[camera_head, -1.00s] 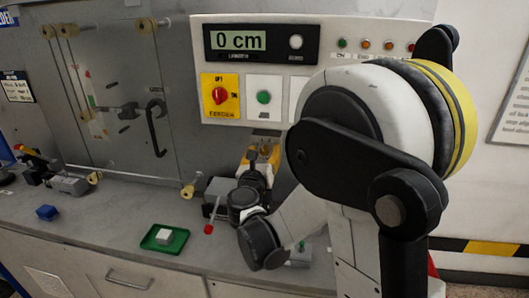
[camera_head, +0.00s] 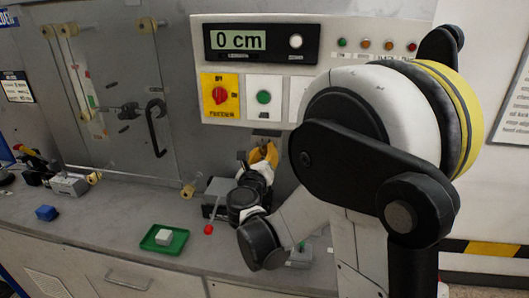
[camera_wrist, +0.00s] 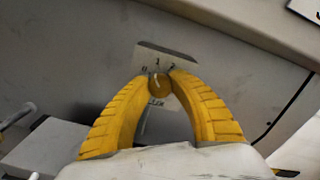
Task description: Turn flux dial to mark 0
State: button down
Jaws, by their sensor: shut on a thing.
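The flux dial (camera_wrist: 160,88) is a small round brass-coloured knob on a pale plate (camera_wrist: 178,60) marked 0, 1 and 2, seen in the wrist view. A light line on the knob appears to point up near mark 1, slightly towards 0; the exact setting is hard to tell. My gripper (camera_wrist: 157,78) has its two yellow fingers shut on the dial, one on each side. In the head view my gripper (camera_head: 263,156) is at the wall below the control panel, and the dial is hidden there.
The control panel (camera_head: 320,92) with a 0 cm display is above. A grey block with a red-knobbed lever (camera_head: 208,229) stands close to my wrist.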

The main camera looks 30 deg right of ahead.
jog(key=n, duration=0.5)
jog(key=shift+n, duration=0.3)
dwell(0.4)
jog(key=c, duration=1.2)
grip_release()
jog(key=shift+o, duration=0.2)
jog(key=v, duration=1.2)
